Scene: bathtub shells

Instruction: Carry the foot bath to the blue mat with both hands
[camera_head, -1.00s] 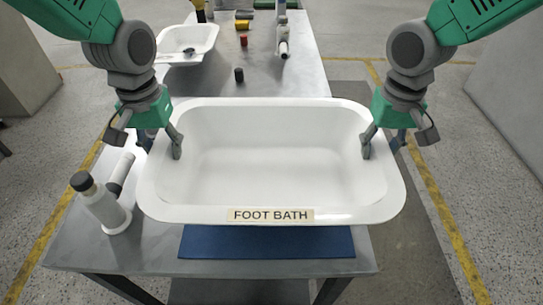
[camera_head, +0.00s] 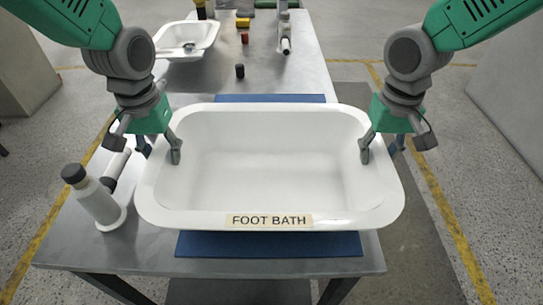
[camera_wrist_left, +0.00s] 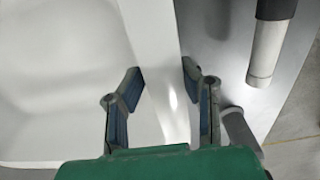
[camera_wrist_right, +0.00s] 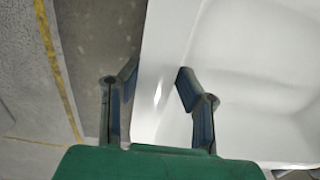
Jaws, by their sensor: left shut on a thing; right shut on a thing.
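The white foot bath (camera_head: 270,175), labelled FOOT BATH on its front rim, is over the blue mat (camera_head: 270,244) on the metal table. The mat shows beyond the bath's front and back edges. I cannot tell whether the bath touches the mat. My left gripper (camera_head: 160,152) is shut on the bath's left rim, one finger inside and one outside. The left wrist view shows the rim between its fingers (camera_wrist_left: 160,90). My right gripper (camera_head: 380,150) is shut on the right rim, also shown in the right wrist view (camera_wrist_right: 155,95).
A smaller white basin (camera_head: 187,40), a dark cylinder (camera_head: 240,71), a red cylinder (camera_head: 244,38) and a bottle (camera_head: 285,38) stand at the back. The table's front edge is near.

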